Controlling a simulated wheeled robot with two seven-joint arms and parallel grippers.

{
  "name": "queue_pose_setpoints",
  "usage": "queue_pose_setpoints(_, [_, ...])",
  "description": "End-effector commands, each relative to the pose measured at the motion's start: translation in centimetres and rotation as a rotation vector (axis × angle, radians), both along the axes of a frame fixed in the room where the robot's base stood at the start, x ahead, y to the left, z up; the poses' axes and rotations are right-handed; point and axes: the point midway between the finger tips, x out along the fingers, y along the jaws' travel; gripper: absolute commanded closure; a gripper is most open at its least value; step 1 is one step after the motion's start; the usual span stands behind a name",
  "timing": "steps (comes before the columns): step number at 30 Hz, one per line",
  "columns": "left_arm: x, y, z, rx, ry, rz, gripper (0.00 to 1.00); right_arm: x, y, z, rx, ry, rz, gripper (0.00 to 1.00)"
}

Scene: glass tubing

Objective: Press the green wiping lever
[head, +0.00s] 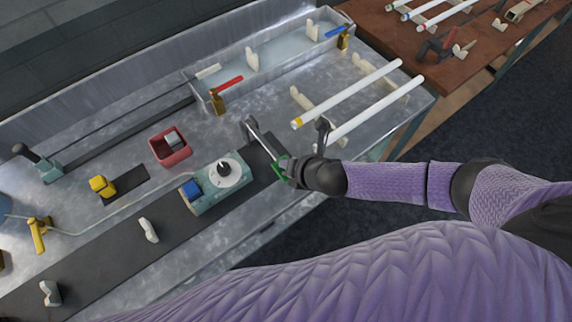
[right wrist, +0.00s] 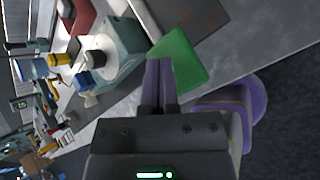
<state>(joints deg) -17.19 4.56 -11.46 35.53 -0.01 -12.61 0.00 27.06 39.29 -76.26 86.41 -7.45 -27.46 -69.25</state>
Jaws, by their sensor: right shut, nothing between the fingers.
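The green lever (head: 278,168) shows as a small green piece beside my right gripper (head: 288,170) in the head view, partly covered by it. In the right wrist view the green lever (right wrist: 183,59) is a flat green plate just beyond the right fingertips (right wrist: 160,64). The fingers are shut together with nothing between them. They overlap the plate's near edge in the picture; I cannot tell whether they touch it. The teal box (head: 219,183) with a white dial (head: 228,174) stands beside the lever. My left gripper is not in view.
A metal arm (head: 261,138) stands just beyond the lever. White glass tubes (head: 350,92) lie on supports to the right. A red bin (head: 169,146) and a yellow block (head: 102,186) are at the left. The bench's front edge (head: 290,206) is near my right arm.

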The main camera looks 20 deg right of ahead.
Motion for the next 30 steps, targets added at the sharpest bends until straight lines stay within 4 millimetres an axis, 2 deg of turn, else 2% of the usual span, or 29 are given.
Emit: queue_pose_setpoints(30, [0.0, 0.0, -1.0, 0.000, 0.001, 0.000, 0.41, 0.0, 0.0, -1.3, 0.001, 0.001, 0.000, 1.00])
